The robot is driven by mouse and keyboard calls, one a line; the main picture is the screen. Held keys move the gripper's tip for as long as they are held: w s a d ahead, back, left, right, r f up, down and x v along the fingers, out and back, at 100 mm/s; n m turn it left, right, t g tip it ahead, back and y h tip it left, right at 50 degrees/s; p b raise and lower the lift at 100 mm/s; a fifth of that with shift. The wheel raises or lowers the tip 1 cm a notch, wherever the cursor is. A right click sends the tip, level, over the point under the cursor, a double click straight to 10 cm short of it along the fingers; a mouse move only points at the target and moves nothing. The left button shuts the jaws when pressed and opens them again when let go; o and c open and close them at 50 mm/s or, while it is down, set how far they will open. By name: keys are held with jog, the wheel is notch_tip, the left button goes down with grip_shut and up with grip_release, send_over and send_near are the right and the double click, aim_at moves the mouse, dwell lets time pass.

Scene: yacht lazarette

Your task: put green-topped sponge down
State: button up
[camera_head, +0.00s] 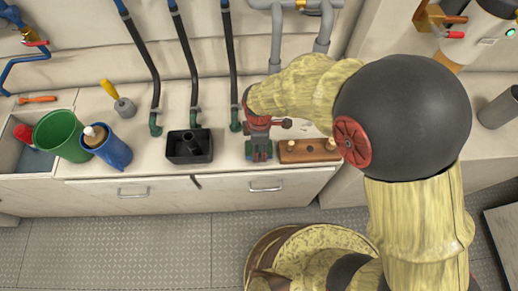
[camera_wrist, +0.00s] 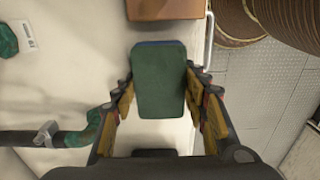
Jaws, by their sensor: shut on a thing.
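The green-topped sponge (camera_wrist: 159,82) is between the two fingers of my gripper (camera_wrist: 165,104) in the wrist view. Its green face points to the camera, and a thin blue edge shows at its far end. My gripper is shut on the sponge's long sides. In the head view my gripper (camera_head: 259,148) is low over the white counter (camera_head: 226,165), between the black square holder and the wooden block. I cannot tell whether the sponge touches the counter.
The wooden block with pegs (camera_head: 308,151) is close on the right, and the black holder (camera_head: 189,146) stands left. Green (camera_head: 58,134) and blue (camera_head: 112,151) containers are further left. Dark hoses (camera_head: 188,60) hang behind. Bare counter lies between holder and gripper.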

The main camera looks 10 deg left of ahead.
jog(key=shift+f, duration=0.45)
jog(key=shift+f, duration=0.15)
jog(key=o, duration=1.1)
notch_tip(320, 180, up, 12)
jog(key=p, duration=0.4)
